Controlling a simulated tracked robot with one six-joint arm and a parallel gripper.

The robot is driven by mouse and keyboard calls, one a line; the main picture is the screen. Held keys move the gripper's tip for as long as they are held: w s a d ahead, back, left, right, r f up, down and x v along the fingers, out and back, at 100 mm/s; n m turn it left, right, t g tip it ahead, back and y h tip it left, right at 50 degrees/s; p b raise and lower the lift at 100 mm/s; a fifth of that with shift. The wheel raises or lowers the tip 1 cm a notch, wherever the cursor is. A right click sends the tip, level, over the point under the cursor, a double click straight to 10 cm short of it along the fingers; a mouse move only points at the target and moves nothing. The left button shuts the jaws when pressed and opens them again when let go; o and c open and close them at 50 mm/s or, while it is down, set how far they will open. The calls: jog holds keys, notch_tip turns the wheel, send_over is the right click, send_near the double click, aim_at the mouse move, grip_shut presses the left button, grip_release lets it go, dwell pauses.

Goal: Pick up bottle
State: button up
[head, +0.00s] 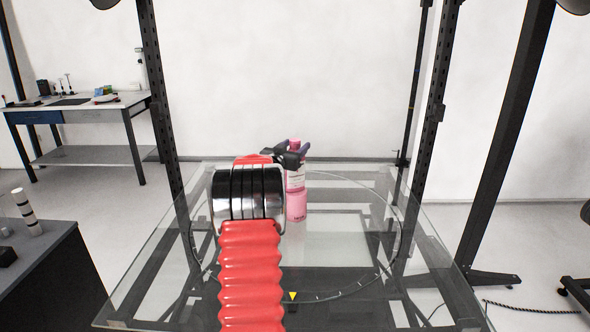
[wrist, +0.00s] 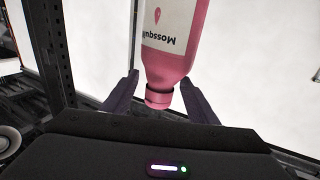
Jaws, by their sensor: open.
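A pink bottle (head: 296,192) with a white label stands upright on the round glass turntable (head: 340,258). In the wrist view the bottle (wrist: 172,62) appears upside down, its pink cap end between my gripper's two fingers. My gripper (head: 293,157) is at the bottle's upper part in the head view. In the wrist view my gripper (wrist: 163,92) is open, with a finger on each side of the neck and a visible gap to each. My own red arm hides part of the turntable to the left of the bottle.
Black upright posts (head: 436,120) frame the glass table on both sides. A dark cabinet (head: 60,275) stands at the left front, and a workbench (head: 75,112) with small items is at the back left. The glass right of the bottle is clear.

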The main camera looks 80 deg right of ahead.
jog(key=shift+c, duration=0.7)
grip_shut()
jog(key=shift+r, duration=0.1)
